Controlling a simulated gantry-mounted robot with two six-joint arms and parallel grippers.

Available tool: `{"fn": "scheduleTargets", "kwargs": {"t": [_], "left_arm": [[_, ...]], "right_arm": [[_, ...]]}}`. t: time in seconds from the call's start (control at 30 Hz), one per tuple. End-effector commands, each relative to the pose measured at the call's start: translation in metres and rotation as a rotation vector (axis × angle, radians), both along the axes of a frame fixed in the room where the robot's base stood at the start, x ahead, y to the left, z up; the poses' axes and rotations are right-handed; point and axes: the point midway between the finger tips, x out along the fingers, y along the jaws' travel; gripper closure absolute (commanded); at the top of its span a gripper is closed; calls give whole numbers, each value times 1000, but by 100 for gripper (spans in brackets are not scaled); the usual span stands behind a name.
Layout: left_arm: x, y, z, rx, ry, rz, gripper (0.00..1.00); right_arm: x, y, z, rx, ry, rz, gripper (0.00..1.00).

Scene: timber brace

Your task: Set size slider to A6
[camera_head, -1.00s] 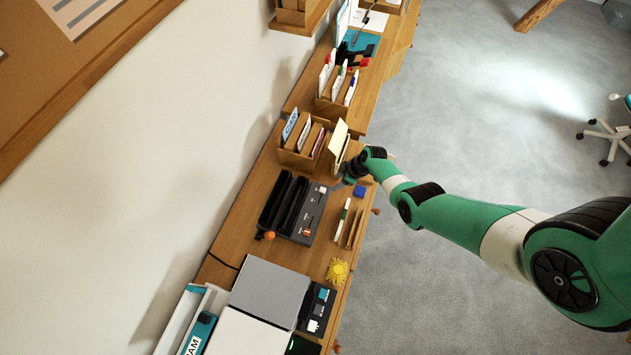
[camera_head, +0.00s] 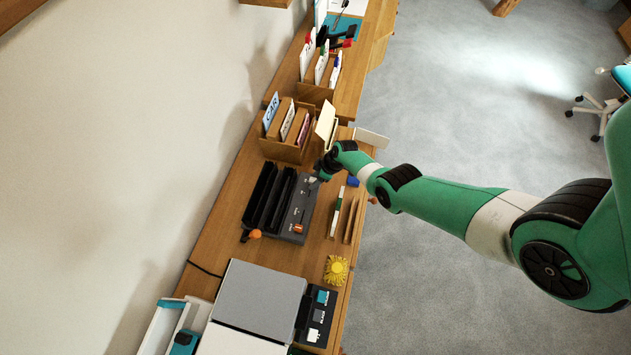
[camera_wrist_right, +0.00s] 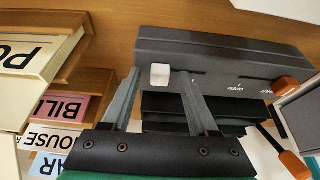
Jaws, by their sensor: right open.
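The dark grey desk machine (camera_head: 297,205) with black slots lies on the wooden desk. In the right wrist view, its grey face (camera_wrist_right: 215,62) carries a white slider knob (camera_wrist_right: 160,75) near its left end. My right gripper (camera_head: 320,175) is at the machine's far end in the head view. In the right wrist view, its two fingers (camera_wrist_right: 160,78) are open, with the white knob between their tips; I cannot tell whether they touch it. No size mark A6 is readable. My left gripper is not in view.
An orange switch (camera_head: 298,229) and an orange-tipped lever (camera_head: 255,234) are on the machine. A wooden card holder (camera_head: 282,149) stands just beyond it. A blue block (camera_head: 353,182), pens and a yellow sun-shaped item (camera_head: 337,269) lie near the desk's right edge.

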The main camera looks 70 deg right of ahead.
Motion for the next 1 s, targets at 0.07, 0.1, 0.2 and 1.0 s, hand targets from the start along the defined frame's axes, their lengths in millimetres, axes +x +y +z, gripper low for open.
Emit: {"fn": "scheduleTargets", "kwargs": {"t": [0.07,0.1,0.2,1.0], "left_arm": [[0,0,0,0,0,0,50],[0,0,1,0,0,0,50],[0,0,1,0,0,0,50],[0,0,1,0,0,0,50]], "right_arm": [[0,0,0,0,0,0,40],[0,0,1,0,0,0,40],[0,0,1,0,0,0,40],[0,0,0,0,0,0,100]]}}
